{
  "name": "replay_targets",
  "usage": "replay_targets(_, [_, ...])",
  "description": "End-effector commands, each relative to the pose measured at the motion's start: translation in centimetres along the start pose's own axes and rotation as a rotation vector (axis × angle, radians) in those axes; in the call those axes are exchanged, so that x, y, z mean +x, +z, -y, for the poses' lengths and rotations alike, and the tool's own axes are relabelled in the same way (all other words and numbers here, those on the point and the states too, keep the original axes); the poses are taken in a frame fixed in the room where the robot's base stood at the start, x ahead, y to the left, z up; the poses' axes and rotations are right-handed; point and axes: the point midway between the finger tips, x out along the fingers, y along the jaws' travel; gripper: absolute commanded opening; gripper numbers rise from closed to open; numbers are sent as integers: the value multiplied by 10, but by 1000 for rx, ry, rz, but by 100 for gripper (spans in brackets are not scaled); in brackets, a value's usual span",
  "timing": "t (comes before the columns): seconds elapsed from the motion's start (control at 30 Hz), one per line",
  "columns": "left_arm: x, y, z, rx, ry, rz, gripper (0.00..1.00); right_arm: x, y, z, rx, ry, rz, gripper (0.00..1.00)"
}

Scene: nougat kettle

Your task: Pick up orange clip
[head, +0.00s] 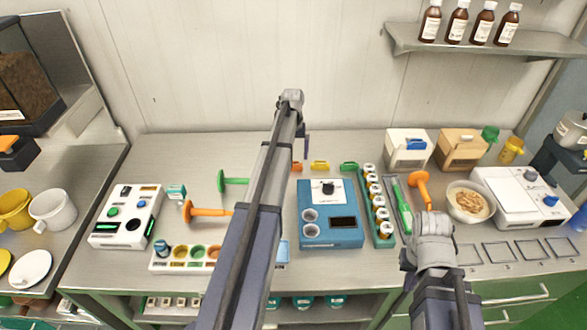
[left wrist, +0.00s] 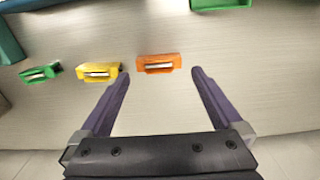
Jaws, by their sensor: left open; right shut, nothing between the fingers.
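The small orange clip (head: 297,167) lies on the metal table near the back wall, partly hidden by my left arm in the head view. In the left wrist view the orange clip (left wrist: 158,64) sits just beyond the fingertips, centred between them. My left gripper (left wrist: 159,74) is open and empty. In the head view my left gripper (head: 304,141) points down near the clip. My right gripper (head: 410,258) is low at the right, far from the clip; its fingers are mostly hidden.
A yellow clip (head: 320,165) and a green clip (head: 349,166) lie in a row beside the orange one. A blue device (head: 331,237) stands in front of them. A green-handled tool (head: 233,180) lies to the left. The table behind the clips is clear.

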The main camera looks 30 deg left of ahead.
Motion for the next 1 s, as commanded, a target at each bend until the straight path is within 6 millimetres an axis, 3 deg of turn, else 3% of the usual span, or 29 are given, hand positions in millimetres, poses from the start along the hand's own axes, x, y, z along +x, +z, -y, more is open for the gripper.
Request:
replay_targets(0.17, [10,0,-1,0,0,0,100,10,-1,1,0,0,0,0])
replay_targets(0.5, [50,0,-2,0,0,0,100,50,-3,5,0,0,0,0])
replay_targets(0.8, [51,0,-2,0,0,0,100,51,-3,5,0,0,0,0])
replay_targets(1.0, [51,0,-2,0,0,0,80,51,-3,5,0,0,0,0])
